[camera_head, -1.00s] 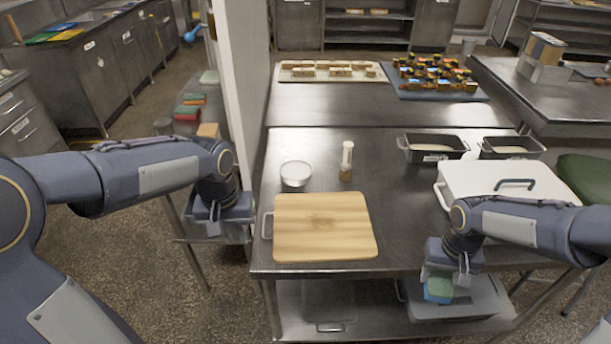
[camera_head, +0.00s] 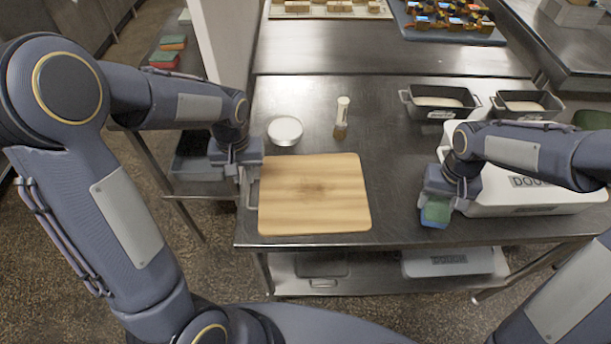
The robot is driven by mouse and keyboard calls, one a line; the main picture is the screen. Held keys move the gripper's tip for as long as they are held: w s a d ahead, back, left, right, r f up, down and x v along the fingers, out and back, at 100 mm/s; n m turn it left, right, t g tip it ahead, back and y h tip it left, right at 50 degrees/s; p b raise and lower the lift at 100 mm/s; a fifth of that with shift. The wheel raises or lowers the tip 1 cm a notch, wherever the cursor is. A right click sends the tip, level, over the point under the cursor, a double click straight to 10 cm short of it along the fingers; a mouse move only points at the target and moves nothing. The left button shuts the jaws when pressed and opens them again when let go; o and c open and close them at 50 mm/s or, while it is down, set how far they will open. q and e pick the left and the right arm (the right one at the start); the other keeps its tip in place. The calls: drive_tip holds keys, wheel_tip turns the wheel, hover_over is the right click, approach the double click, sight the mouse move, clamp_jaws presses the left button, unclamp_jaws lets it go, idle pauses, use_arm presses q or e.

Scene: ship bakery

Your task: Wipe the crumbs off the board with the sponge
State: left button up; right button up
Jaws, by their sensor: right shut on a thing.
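The sponge is apart from the board. My left gripper (camera_head: 240,174) is at the board's left edge, close to the metal handle there. Its fingers are small and partly hidden, so I cannot tell whether they are open or touching the handle.
A white bowl (camera_head: 285,130) and a shaker jar (camera_head: 341,118) stand behind the board. A white dough box (camera_head: 525,200) is behind my right arm, and two dark loaf tins (camera_head: 437,103) stand at the back right.

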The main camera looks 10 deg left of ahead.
sight(248, 193)
use_arm(q)
wheel_tip(248, 193, down, 6)
drive_tip(key=shift+f, duration=0.1)
use_arm(e)
drive_tip(key=shift+r, duration=0.1)
use_arm(q)
clamp_jaws()
idle(0.6)
